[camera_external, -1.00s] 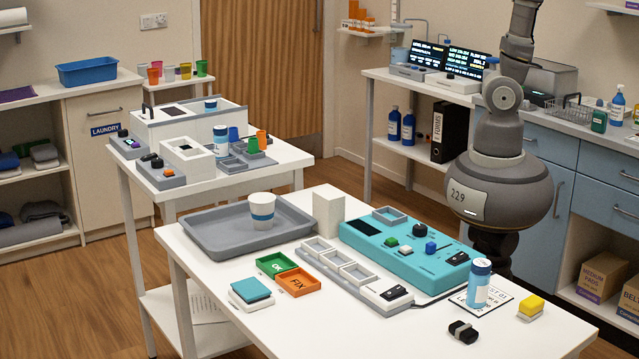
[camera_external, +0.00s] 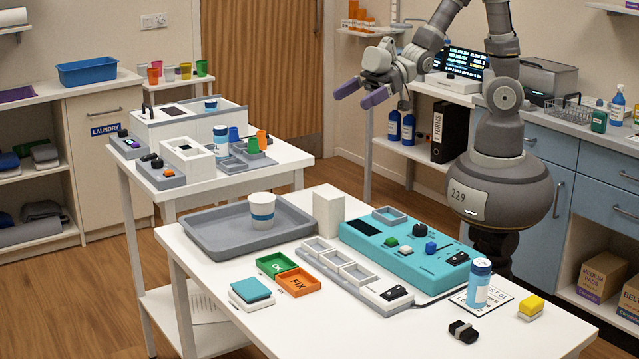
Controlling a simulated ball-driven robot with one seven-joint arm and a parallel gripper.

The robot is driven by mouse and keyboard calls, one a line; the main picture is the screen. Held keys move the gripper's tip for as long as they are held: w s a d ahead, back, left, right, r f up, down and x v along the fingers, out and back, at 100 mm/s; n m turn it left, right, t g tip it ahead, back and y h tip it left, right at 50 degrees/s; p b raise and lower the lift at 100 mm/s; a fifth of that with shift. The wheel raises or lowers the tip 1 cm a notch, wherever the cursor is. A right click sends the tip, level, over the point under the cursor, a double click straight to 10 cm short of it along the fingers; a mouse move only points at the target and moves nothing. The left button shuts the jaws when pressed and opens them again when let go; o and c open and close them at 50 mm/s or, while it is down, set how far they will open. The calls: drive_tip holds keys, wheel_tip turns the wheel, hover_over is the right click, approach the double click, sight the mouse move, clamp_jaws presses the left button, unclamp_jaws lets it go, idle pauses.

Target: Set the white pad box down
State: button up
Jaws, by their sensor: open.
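My gripper (camera_external: 361,93) has purple fingertips and hangs in the air beyond the far side of the front table. It is open, with nothing between its fingers. A plain whitish upright box (camera_external: 327,213) stands on the front table, between the grey tray and the teal device; it may be the white pad box. It stands clear of my gripper, which is higher up and farther back. A low white piece with a teal square pad (camera_external: 250,290) on top lies near the table's front left edge. I cannot tell for certain which of these the name means.
The grey tray (camera_external: 205,246) holds a white cup (camera_external: 262,211) with a blue band. The teal device (camera_external: 418,262), a green bin (camera_external: 273,263), an orange bin (camera_external: 299,284) and a blue-capped bottle (camera_external: 479,283) crowd the middle and right.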

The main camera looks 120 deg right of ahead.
approach(328, 204)
wheel_tip(328, 204, down, 3)
drive_tip(key=d, duration=0.3)
drive_tip(key=shift+f, duration=0.2)
drive_tip(key=x, duration=0.2)
drive_tip(key=b+x, duration=0.1)
drive_tip(key=x, duration=0.1)
drive_tip(key=b+x, duration=0.1)
drive_tip(key=x, duration=0.2)
drive_tip(key=shift+w+d+r, duration=0.1)
drive_tip(key=shift+w+r, duration=0.1)
drive_tip(key=shift+r, duration=0.15)
